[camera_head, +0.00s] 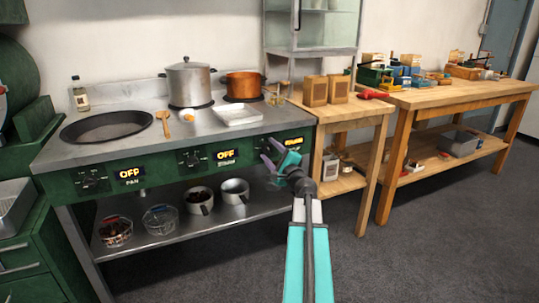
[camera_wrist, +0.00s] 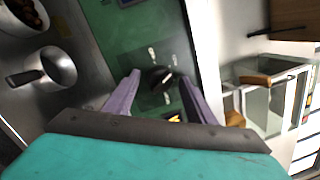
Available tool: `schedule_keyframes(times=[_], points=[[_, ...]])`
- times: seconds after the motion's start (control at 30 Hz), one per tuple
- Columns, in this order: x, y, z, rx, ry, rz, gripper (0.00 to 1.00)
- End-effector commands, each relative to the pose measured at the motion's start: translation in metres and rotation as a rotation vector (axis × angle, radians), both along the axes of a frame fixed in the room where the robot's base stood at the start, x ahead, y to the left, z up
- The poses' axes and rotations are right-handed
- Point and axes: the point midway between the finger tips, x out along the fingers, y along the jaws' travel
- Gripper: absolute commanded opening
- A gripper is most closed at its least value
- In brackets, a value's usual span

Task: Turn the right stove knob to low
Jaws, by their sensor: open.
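The right stove knob (camera_wrist: 160,79) is a dark round knob on the green stove front. In the wrist view it shows between the two purple-grey fingertips of my gripper (camera_wrist: 158,84). The fingers are open, one on each side of it; I cannot tell whether they touch it. In the head view my gripper (camera_head: 268,155) is at the right end of the green panel and largely hides this knob. The right knob's display (camera_head: 293,142) is partly covered by my gripper and I cannot read it.
The middle knob (camera_head: 190,160) and left knob (camera_head: 91,183) have displays reading OFF. A steel pot (camera_head: 189,83), copper pot (camera_head: 242,85), black pan (camera_head: 106,127) and white tray (camera_head: 238,115) stand on the stove. A wooden table (camera_head: 345,110) adjoins at right.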

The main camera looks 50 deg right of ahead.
Motion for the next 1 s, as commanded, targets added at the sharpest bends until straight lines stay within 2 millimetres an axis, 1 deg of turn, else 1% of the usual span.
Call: schedule_keyframes(times=[0.17, 0.37, 1.0], points=[[-0.004, 0.002, -0.001, 0.0, 0.001, 0.0, 0.5], [-0.016, 0.007, -0.002, 0.0, 0.001, 0.0, 0.5], [-0.084, 0.03, -0.009, 0.0, 0.0, -0.001, 0.5]])
